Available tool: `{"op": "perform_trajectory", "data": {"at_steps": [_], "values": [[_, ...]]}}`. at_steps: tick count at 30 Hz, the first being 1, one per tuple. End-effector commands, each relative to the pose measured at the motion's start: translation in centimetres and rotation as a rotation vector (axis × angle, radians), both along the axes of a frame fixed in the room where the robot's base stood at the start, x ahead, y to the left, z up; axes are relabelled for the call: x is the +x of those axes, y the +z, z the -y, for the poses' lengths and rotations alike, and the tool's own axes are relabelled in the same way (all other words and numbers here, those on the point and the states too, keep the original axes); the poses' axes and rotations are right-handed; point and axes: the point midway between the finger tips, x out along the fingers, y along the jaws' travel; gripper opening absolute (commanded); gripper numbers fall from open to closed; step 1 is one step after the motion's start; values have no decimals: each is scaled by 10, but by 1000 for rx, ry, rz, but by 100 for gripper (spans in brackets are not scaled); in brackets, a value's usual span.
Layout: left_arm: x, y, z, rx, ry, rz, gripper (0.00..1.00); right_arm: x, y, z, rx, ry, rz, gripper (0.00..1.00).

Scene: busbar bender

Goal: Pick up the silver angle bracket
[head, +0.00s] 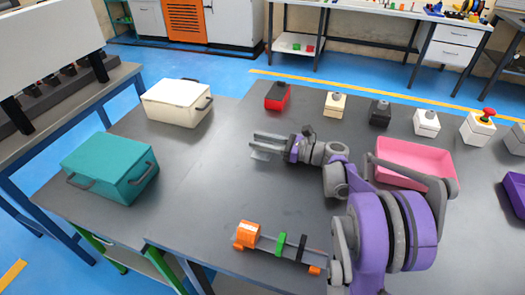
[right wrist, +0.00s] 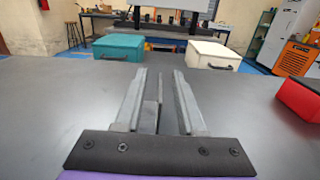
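The silver angle bracket (head: 262,155) is a small, light grey piece on the dark table, at the fingers of my right gripper (head: 257,140) in the head view. In the right wrist view the right gripper (right wrist: 161,74) points level across the table with its two fingers apart. A grey upright piece, seemingly the bracket (right wrist: 151,112), shows between the fingers, closer to the left one. The fingers hide part of it, and I cannot tell whether it touches the left finger. My left gripper is in neither view.
A teal case (head: 110,166) and a white case (head: 177,102) stand at left. A red block (head: 277,96) and several button boxes line the back. A pink bin (head: 412,158) is at right. An orange-ended clamp (head: 247,234) lies in front. The table left of the gripper is clear.

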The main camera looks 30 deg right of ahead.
Motion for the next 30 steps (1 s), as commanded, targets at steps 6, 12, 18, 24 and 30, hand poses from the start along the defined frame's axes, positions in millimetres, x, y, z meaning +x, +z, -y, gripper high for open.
{"op": "perform_trajectory", "data": {"at_steps": [6,12,18,24,30], "values": [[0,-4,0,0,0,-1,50,21,0,-18,-1,0,1,39],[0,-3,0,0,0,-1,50,22,0,-19,-1,-1,1,39],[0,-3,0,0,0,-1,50,22,0,-19,-1,0,1,15],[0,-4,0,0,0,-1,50,22,0,-19,-1,0,1,0],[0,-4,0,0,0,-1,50,22,0,-19,-1,0,1,0]]}}
